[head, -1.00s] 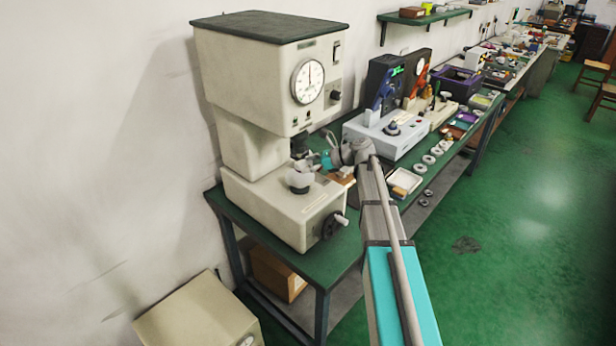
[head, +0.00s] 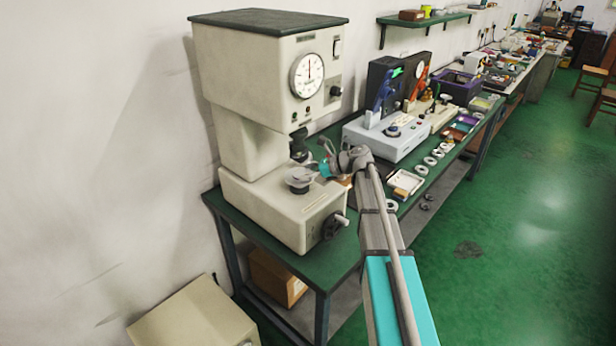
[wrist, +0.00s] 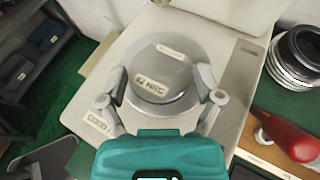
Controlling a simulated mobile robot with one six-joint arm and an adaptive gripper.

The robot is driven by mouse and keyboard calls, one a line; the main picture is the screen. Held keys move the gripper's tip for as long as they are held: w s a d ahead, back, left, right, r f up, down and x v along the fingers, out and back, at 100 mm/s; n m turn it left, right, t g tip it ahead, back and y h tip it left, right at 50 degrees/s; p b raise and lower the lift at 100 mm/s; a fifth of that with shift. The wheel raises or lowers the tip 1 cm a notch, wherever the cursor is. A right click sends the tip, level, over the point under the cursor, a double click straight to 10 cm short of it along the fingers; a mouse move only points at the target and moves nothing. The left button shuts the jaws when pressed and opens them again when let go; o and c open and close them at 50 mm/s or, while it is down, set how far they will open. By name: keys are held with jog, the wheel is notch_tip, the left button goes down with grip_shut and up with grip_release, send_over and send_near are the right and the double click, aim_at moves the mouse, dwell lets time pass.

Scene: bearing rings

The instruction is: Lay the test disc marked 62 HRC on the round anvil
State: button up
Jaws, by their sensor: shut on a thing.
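The test disc marked 62 HRC (wrist: 168,76) is a grey metal disc, held flat between the two fingers of my gripper (wrist: 162,98) in the wrist view. The round anvil (wrist: 133,62) is the wider grey round around and beneath the disc, mostly covered by it. In the head view the anvil (head: 298,187) stands on the base of the cream hardness tester (head: 262,205). My gripper (head: 312,172) reaches over it from the right, with the disc's thin edge over the anvil. I cannot tell whether disc and anvil touch.
The tester's dark spindle (head: 299,147) hangs close above my gripper. A dial gauge (head: 307,78) is on its head. A grey-blue instrument (head: 388,134) stands to the right on the bench. The wrist view shows a red-handled tool (wrist: 288,136) and stacked metal rings (wrist: 302,58).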

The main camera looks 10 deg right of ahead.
jog(key=shift+f, duration=0.15)
jog(key=o, duration=1.1)
jog(key=shift+r, duration=0.2)
jog(key=p+v, duration=0.4)
jog(key=v, duration=0.8)
jog(key=shift+p, duration=0.3)
